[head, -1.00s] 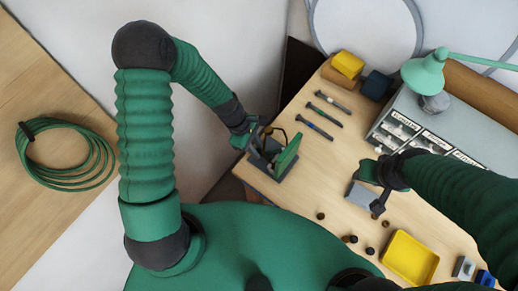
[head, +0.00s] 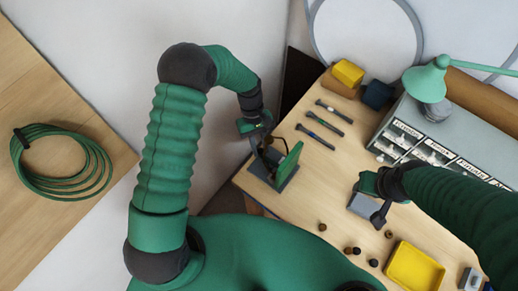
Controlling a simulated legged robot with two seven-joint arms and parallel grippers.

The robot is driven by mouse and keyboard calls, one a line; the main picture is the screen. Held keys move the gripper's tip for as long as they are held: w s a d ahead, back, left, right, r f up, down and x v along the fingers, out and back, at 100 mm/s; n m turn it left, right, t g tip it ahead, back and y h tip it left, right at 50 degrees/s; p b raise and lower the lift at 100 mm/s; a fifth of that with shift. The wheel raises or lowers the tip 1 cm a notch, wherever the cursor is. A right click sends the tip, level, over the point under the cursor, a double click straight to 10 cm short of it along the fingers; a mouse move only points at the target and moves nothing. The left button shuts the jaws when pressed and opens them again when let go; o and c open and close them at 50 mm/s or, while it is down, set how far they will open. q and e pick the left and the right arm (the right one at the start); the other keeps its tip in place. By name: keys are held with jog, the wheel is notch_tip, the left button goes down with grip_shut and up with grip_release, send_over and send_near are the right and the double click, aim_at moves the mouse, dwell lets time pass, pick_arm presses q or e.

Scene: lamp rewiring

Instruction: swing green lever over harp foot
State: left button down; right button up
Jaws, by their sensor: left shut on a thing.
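A dark holding fixture (head: 262,168) stands near the left corner of the workbench. The green lever (head: 289,166) is an upright, slightly tilted green plate on its right side. A thin dark curved piece, apparently the harp (head: 270,150), rises from the fixture left of the lever; its foot is too small and hidden to make out. My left gripper (head: 257,132) is above the fixture at the top of this piece and appears shut on it, apart from the lever. My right gripper (head: 370,192) is over a grey block (head: 361,205) with a dark knobbed bar; its fingers are mostly hidden.
Several tools (head: 320,130) lie behind the fixture. A yellow tray (head: 414,268) and small dark knobs are at the front right. A grey drawer cabinet (head: 450,135) and a green lamp (head: 427,82) are at the back right. A green cable coil (head: 65,165) lies on the left surface.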

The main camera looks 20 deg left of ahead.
pick_arm(q)
jog(key=shift+w+r+m, duration=0.1)
jog(key=shift+w+m, duration=0.2)
jog(key=shift+w, duration=0.05)
jog(key=c, duration=1.4)
grip_release()
jog(key=shift+o, duration=1)
jog(key=shift+s, duration=0.1)
jog(key=b+v, duration=0.4)
jog(key=v, duration=1.2)
jog(key=shift+w+r, duration=0.25)
jog(key=shift+r, duration=0.05)
jog(key=shift+a+f, duration=0.1)
